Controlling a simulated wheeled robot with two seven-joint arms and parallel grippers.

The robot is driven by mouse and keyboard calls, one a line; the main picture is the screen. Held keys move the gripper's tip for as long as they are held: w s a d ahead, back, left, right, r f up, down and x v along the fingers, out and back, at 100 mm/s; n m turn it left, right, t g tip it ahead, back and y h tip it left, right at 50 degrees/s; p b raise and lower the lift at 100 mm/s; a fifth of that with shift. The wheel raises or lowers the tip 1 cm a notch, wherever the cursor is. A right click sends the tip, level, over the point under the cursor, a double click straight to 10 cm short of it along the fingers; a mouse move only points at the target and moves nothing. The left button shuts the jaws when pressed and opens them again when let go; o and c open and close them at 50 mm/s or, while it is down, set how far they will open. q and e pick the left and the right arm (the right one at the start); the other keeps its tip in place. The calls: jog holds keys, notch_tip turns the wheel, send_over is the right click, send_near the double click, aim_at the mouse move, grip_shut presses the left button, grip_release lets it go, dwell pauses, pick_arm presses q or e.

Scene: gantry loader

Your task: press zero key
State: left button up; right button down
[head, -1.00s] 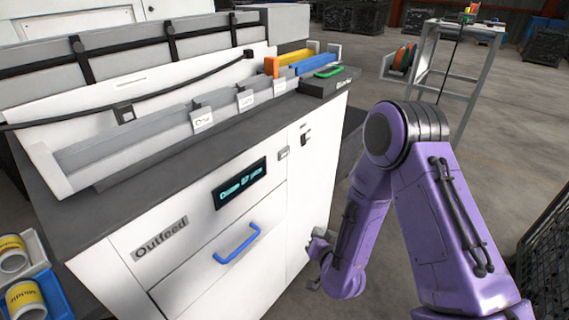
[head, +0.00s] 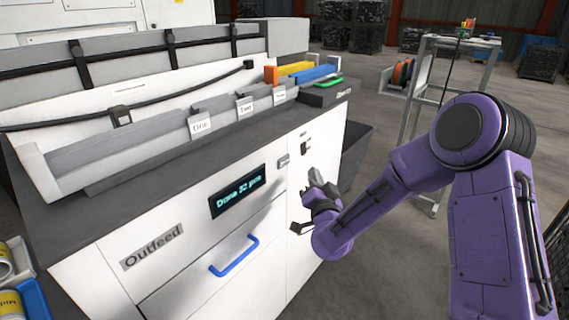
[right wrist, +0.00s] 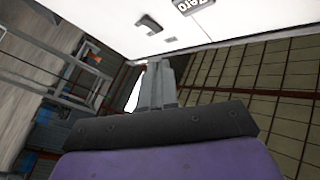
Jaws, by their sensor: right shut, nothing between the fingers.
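The zero key is a small grey plate on the white front panel, right of the dark display, in the head view (head: 284,161). In the right wrist view its lettered face (right wrist: 190,6) shows at the top edge, partly cut off. My right gripper (head: 315,178) is shut and empty, in front of the panel, to the right of and a little below the key. In the right wrist view its closed fingers (right wrist: 156,72) point toward the panel, apart from the key. My left gripper is out of view.
A display (head: 238,191) reads about "Done 32 pcs". A blue drawer handle (head: 234,256) sits below it. A black hook-like fitting (head: 306,147) is on the panel right of the key. A grey trolley (head: 445,90) stands behind on open floor.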

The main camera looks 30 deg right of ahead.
aim_at(289, 157)
jog(key=w+a, duration=0.2)
jog(key=w, duration=0.4)
jog(key=shift+a+b, duration=0.3)
jog(key=shift+b, duration=0.1)
jog(key=shift+w, duration=0.1)
dwell(1.5)
jog(key=shift+w+a, duration=0.15)
jog(key=shift+w, duration=0.2)
jog(key=shift+w+a, duration=0.15)
jog(key=shift+w, duration=0.15)
dwell(0.6)
jog(key=shift+s, duration=0.1)
jog(key=shift+s+d, duration=0.3)
jog(key=shift+s, duration=0.3)
jog(key=s, duration=0.1)
jog(key=s+d, duration=0.1)
jog(key=s, duration=0.1)
jog(key=s+d, duration=0.1)
jog(key=shift+s+p, duration=0.3)
jog(key=shift+s, duration=0.05)
